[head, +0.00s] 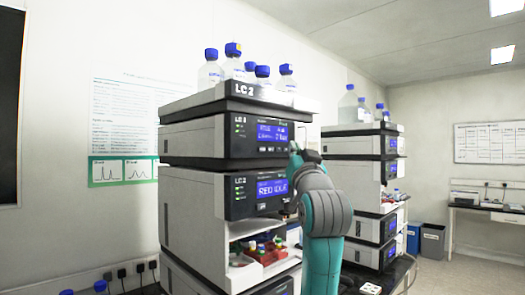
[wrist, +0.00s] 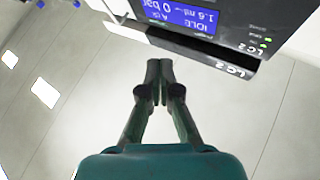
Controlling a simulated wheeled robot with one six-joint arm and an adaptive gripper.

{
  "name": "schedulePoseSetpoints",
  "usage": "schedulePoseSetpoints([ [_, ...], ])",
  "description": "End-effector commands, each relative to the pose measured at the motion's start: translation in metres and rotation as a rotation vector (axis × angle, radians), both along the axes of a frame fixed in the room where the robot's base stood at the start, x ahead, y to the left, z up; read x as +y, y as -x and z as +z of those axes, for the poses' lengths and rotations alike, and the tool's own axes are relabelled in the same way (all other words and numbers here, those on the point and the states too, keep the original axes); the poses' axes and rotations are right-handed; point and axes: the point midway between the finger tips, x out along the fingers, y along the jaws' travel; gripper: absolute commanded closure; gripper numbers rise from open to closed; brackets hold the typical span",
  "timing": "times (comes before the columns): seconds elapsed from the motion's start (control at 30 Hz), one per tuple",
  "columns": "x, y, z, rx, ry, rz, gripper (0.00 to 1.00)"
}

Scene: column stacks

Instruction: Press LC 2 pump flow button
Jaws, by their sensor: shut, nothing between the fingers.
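The LC 2 stack (head: 222,145) stands in the middle of the head view. Its upper module has a lit blue display (head: 272,132), with small buttons (head: 270,150) below it. In the wrist view that display (wrist: 185,14) is upside down at the top edge and reads IDLE; the buttons are out of that view. My gripper (wrist: 160,66) is shut and empty, its fingertips appearing just below the tray's LC 2 label strip (wrist: 190,45). In the head view my gripper (head: 293,148) is small, at the right of the upper module's front; I cannot tell whether it touches.
A lower module with a blue display (head: 271,188) sits beneath, above an open bay of coloured vials (head: 262,252). Bottles with blue caps (head: 211,72) stand on top. A second stack (head: 362,145) is behind to the right. Open floor lies at the far right.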

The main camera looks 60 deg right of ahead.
Motion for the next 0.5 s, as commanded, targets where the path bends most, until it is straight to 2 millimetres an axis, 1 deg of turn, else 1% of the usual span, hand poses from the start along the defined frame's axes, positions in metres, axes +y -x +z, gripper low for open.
schedulePoseSetpoints([
  [0.3, -0.008, -0.039, 0.000, 0.000, 0.000, 0.002, 1.00],
  [0.5, -0.014, -0.061, 0.000, 0.001, 0.000, 0.002, 1.00],
])
